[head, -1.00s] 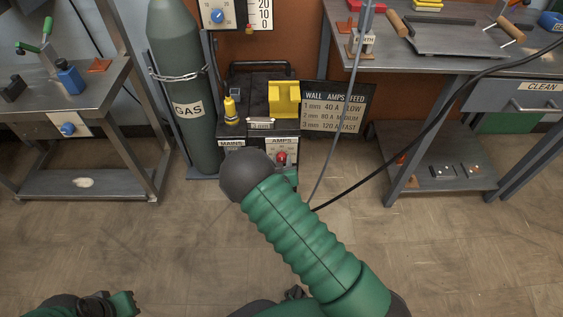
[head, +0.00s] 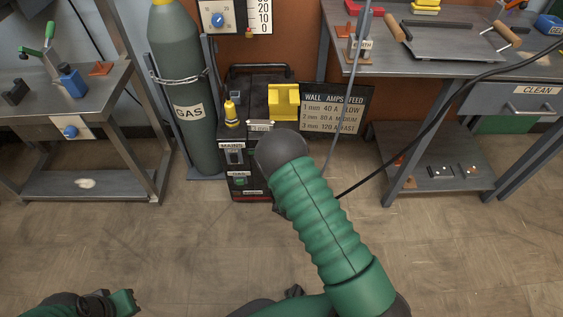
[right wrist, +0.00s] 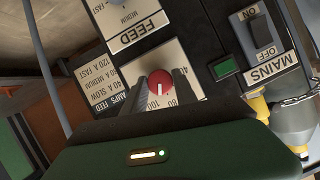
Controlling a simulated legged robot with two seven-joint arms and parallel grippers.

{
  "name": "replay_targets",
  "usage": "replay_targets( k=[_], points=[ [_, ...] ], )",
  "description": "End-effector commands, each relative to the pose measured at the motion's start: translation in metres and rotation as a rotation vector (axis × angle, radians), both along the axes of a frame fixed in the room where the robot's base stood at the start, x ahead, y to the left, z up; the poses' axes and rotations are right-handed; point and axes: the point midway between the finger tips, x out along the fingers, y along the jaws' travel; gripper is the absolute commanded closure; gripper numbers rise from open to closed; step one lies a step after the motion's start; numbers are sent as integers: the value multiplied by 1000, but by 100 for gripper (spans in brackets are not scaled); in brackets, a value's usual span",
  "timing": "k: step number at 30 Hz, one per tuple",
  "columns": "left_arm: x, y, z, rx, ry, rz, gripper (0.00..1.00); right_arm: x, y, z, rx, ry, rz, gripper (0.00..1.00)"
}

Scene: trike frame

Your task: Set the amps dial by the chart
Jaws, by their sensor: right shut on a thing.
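The red amps dial (right wrist: 160,83) sits on a white scale plate in the right wrist view. Its white mark points down in that picture; part of the scale is hidden by the fingers. My right gripper (right wrist: 160,88) is shut on the dial, one finger on each side. In the head view my right arm hides the dial and gripper. The chart (head: 333,109) beside the welder (head: 252,95) lists wall, amps and feed: 1 mm 40 A slow, 2 mm 80 A medium, 3 mm 120 A fast. My left gripper (head: 124,302) is low at left, away from everything.
The feed panel (right wrist: 137,22) and mains switch (right wrist: 256,27) lie close to the dial. A gas cylinder (head: 187,90) stands left of the welder. A bench (head: 420,66) is at right, and a black cable runs down from it. The floor in front is clear.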

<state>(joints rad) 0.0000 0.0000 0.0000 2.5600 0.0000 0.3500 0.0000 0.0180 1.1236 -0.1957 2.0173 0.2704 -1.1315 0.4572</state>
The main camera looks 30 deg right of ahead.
Motion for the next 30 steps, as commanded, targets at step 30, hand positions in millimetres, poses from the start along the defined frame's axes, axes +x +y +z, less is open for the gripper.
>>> replay_targets(
  k=[30],
  points=[
    [0, 0, 9, 0, 0, 0, 100, -4, -5, -7, 792, -484, -6, 100]
  ],
)
